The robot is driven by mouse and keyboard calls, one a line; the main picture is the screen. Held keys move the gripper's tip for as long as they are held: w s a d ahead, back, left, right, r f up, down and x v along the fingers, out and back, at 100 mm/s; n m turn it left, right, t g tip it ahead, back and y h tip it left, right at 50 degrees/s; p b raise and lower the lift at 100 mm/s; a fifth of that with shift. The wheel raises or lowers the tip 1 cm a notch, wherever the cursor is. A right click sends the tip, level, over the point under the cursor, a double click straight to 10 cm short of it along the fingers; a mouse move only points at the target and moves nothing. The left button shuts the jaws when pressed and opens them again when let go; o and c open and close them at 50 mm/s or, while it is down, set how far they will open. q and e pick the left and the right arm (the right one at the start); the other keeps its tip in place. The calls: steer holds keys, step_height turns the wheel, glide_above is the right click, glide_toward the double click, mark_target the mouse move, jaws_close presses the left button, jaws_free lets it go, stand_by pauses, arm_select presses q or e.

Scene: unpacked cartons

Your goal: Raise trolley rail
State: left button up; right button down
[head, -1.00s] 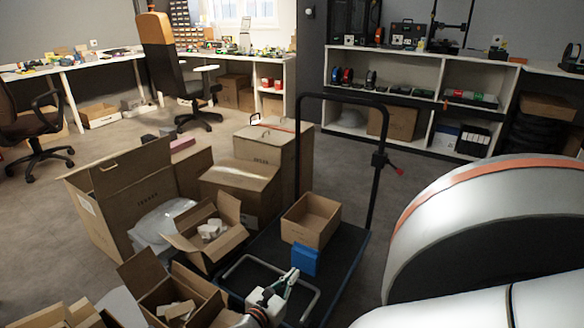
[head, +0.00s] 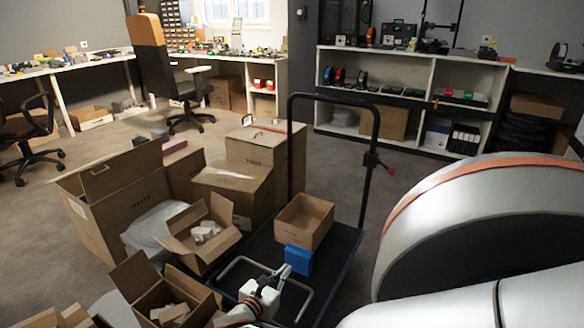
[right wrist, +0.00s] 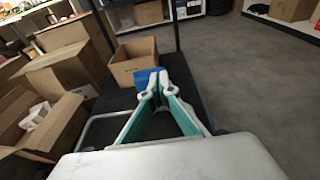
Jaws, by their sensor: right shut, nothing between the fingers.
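The trolley (head: 335,262) has a dark flat deck and a tall black handle frame (head: 333,97) at its far end. A low grey U-shaped rail (head: 241,258) lies close over the near end of the deck. It also shows in the right wrist view (right wrist: 103,115), partly hidden by my gripper. My right gripper (head: 285,270) is over this rail, with its fingertips near a blue box (head: 299,259). In the right wrist view its teal-lined fingers (right wrist: 157,88) meet at the tips, with nothing between them. Whether it touches the rail is unclear. My left gripper is out of view.
An open carton (head: 304,221) stands on the deck behind the blue box. Several cartons crowd the left side, including a tall open one (head: 120,205) and a near open one (head: 160,295). My own white arm fills the right foreground.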

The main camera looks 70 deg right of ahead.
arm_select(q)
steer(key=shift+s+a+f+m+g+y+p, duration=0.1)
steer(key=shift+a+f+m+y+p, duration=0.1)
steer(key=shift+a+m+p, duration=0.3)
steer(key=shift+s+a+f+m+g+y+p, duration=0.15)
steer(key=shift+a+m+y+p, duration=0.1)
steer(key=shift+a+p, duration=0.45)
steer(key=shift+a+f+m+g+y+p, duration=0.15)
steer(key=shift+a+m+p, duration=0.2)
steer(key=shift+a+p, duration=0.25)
arm_select(e)
step_height(320, 180, down, 10)
steer(key=d+y, duration=0.1)
steer(key=y, duration=0.7)
steer(key=shift+w+d+f+t, duration=0.15)
steer(key=shift+d+t, duration=0.15)
steer(key=shift+d, duration=0.05)
